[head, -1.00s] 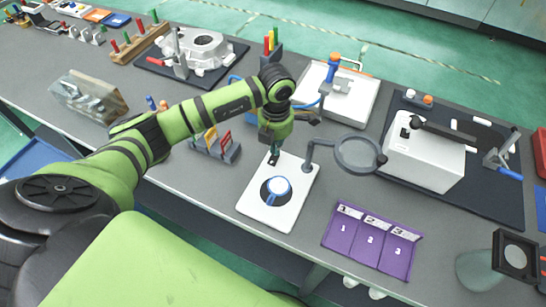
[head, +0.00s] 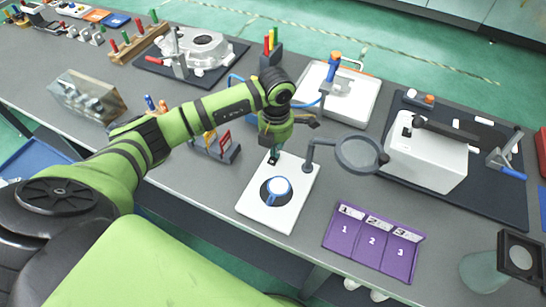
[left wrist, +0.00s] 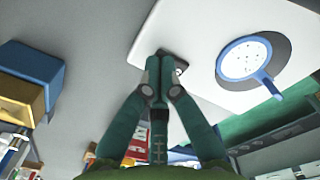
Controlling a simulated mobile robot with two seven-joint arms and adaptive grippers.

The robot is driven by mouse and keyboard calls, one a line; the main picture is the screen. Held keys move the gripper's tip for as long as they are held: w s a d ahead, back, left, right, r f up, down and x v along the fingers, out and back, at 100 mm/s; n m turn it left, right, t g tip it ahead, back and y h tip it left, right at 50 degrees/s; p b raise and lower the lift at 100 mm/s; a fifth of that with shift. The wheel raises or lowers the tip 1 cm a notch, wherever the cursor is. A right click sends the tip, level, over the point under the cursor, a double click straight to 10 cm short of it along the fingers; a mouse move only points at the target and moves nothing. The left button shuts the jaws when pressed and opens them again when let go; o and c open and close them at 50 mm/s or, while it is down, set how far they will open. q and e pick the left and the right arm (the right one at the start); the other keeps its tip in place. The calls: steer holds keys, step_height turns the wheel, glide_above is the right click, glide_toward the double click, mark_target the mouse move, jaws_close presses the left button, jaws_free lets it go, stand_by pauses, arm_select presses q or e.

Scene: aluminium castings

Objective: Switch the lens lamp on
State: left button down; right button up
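The lens lamp has a white base plate (head: 256,206), a thin grey arm and a round dark-rimmed lens (head: 358,153) out to the right. The lens ring shows no clear glow. A blue-rimmed white dish (head: 278,188) sits on a black disc on the base. My left gripper (head: 273,158) points down at the base's far left corner. In the left wrist view its fingertips (left wrist: 160,62) are together, with nothing seen between them. A small dark switch (left wrist: 181,69) shows partly beside the tips and is otherwise hidden; I cannot tell whether they touch it. My right gripper is not in view.
A purple numbered tray (head: 372,241) lies right of the base. A white machine (head: 428,160) stands on a dark mat behind it. A small rack of coloured cards (head: 216,145) is left of my gripper. Bare grey table lies left of the base.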

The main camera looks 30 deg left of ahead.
arm_select(q)
steer(key=shift+f, duration=0.25)
steer(key=shift+s, duration=0.1)
steer(key=shift+r+p, duration=2.2)
steer(key=shift+r, duration=1.4)
steer(key=shift+f, duration=0.15)
